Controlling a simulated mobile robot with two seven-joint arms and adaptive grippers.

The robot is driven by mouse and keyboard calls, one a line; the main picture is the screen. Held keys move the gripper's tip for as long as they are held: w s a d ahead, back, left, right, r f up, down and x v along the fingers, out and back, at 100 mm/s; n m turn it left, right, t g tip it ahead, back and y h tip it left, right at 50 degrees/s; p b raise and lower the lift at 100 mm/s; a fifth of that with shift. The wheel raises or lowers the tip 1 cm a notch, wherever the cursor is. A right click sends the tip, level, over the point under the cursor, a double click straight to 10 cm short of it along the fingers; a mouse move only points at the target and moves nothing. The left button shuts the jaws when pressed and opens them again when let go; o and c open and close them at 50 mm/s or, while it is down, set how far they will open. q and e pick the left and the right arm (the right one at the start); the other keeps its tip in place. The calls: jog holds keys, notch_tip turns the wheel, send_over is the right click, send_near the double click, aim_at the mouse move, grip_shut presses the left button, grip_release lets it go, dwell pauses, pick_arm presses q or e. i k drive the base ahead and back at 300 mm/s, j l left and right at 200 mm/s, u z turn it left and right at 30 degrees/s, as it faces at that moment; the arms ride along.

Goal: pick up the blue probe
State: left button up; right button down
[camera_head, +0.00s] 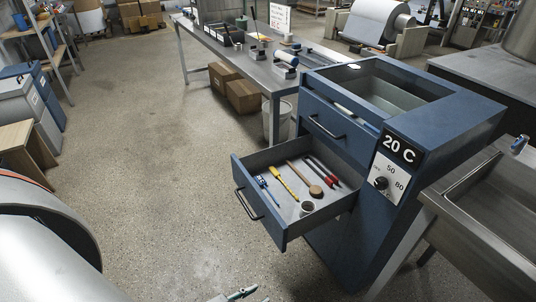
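The blue probe (262,183) appears to be the short, thin blue item with pale parts, lying near the left wall inside the open lower drawer (288,236) of the blue cabinet. A yellow tool (283,182) lies to its right, apart from it. My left gripper (245,293) shows only as a small piece at the bottom edge, well below the drawer in the picture and away from the probe. Most of it is cut off, so I cannot tell whether it is open or shut. My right gripper is not in view.
The drawer also holds a wooden round-ended tool (314,190), red-and-black tools (322,172) and a small round cup (307,207). A blue cabinet (345,225) with a dial stands around it. A steel sink (490,215) is at right. The floor left of the drawer is clear.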

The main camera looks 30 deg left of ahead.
aim_at(261, 182)
jog(key=u, duration=0.95)
